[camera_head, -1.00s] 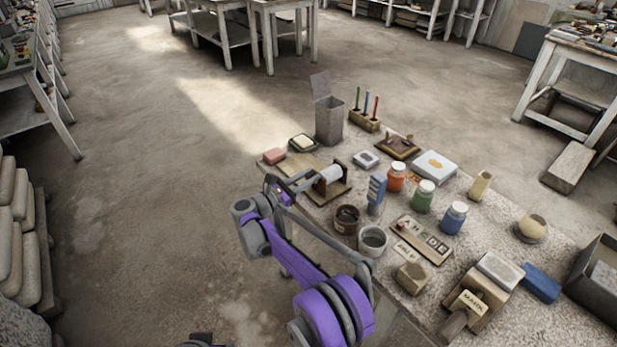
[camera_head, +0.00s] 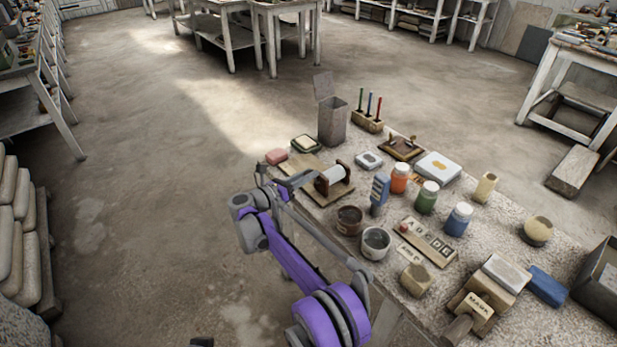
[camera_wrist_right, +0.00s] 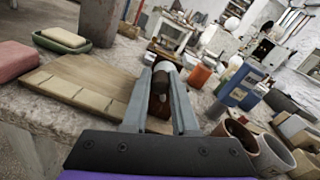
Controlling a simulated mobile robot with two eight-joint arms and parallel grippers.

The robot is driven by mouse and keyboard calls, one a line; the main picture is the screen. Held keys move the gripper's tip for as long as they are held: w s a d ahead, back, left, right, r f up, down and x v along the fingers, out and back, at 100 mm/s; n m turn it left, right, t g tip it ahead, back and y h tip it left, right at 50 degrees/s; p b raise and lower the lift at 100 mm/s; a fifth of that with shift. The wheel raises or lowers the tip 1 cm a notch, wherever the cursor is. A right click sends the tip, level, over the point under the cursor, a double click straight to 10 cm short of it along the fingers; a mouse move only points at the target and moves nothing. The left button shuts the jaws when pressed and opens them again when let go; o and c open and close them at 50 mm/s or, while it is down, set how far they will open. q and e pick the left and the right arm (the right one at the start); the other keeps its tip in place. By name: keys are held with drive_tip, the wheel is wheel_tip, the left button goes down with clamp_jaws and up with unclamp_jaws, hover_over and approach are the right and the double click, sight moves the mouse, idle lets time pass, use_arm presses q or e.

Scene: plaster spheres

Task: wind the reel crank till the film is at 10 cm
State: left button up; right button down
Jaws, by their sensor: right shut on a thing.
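The reel (camera_head: 334,176) is a pale drum between dark wooden cheeks on a wooden base, at the left end of the stone-topped table. My right gripper (camera_head: 308,178) reaches its near left side. In the right wrist view the fingers (camera_wrist_right: 158,100) are shut on a dark brown piece of the reel, apparently the crank handle (camera_wrist_right: 159,84); the fingers hide much of it. A pale wooden board with seams (camera_wrist_right: 90,85) lies left of the fingers. I cannot make out the film's edge or any scale reading. My left gripper does not show.
A pink block (camera_head: 276,157) and a cream block in a dish (camera_head: 305,144) lie beyond the board. A grey lidded bin (camera_head: 332,120) stands behind. A blue upright object (camera_head: 379,192), cups (camera_head: 349,220) and paint jars (camera_head: 400,178) crowd the right side.

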drive_tip(key=shift+w+a+f+n, duration=0.1)
drive_tip(key=shift+f+n, duration=0.05)
drive_tip(key=shift+n, duration=0.45)
drive_tip(key=c, duration=1)
unclamp_jaws()
drive_tip(key=v, duration=1)
drive_tip(key=shift+s+a+b, duration=0.25)
drive_tip(key=shift+a+b, duration=0.05)
